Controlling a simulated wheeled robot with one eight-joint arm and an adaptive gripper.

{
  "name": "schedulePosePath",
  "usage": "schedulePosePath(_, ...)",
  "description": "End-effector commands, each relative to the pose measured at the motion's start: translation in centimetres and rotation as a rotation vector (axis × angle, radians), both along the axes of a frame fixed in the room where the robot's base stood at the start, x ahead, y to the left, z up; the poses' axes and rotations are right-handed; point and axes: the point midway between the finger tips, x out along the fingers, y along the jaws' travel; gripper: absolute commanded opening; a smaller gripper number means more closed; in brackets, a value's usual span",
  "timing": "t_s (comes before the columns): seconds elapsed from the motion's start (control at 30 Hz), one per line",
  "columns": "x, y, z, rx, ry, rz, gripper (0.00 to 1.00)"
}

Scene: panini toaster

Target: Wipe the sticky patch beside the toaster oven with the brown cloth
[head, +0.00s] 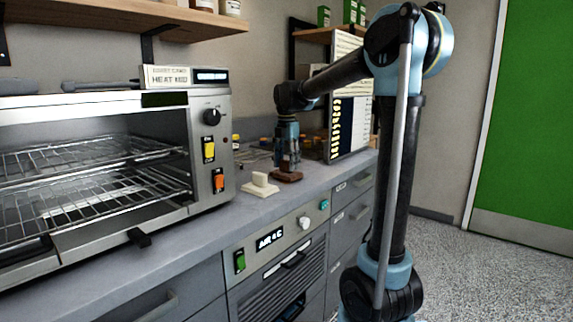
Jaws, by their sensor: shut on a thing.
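The toaster oven (212,165) stands on the grey counter at the left, with its wire racks showing. My gripper (288,168) points down over the counter to the right of the oven. It is shut on the brown cloth (287,176), a small dark brown pad at the counter surface. I cannot tell whether the cloth presses on the counter or is slightly above it. No sticky patch can be made out; the counter between oven and cloth holds a cream block-like item (260,185).
Behind my gripper are a wire rack (253,156), several small jars and a tall panel (348,120). Shelves (172,18) hang above. Bare counter (225,217) lies along the front edge, over drawers (352,222) and a control panel (270,243). A green door (535,120) is at right.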

Motion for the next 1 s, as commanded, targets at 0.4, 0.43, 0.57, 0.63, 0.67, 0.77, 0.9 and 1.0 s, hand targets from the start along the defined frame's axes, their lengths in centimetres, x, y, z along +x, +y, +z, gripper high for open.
schedulePosePath(0.4, 0.01, 0.0, -0.31, 0.0, 0.0, 0.0, 0.24)
schedulePosePath(0.43, 0.01, 0.0, -0.34, 0.0, 0.0, 0.0, 0.24)
schedulePosePath(0.57, 0.01, 0.0, -0.44, 0.0, 0.0, 0.0, 0.24)
schedulePosePath(0.63, 0.01, 0.0, -0.49, 0.0, 0.0, 0.0, 0.24)
schedulePosePath(0.67, 0.01, 0.0, -0.51, 0.0, 0.0, 0.0, 0.24)
schedulePosePath(0.77, 0.01, 0.0, -0.58, 0.0, 0.0, 0.0, 0.24)
schedulePosePath(0.9, 0.01, 0.0, -0.69, 0.0, 0.0, 0.0, 0.24)
schedulePosePath(1.0, 0.01, 0.0, -0.76, 0.0, 0.0, 0.0, 0.24)
